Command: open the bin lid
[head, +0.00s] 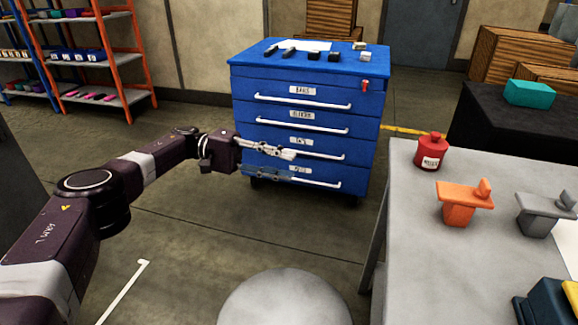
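I cannot make out a bin with a lid for certain in the head view. My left gripper (291,166) reaches in from the left, in front of the lower drawers of a blue drawer cabinet (300,130). Its two fingers are apart, one above the other, and nothing shows between them. I cannot tell whether it touches the cabinet front. My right gripper is not in view.
A grey table (470,265) at right bears a red can (431,151), an orange part (461,205) and a grey part (541,215). A teal box (531,93) stands behind. A shelf rack (108,60) is at back left.

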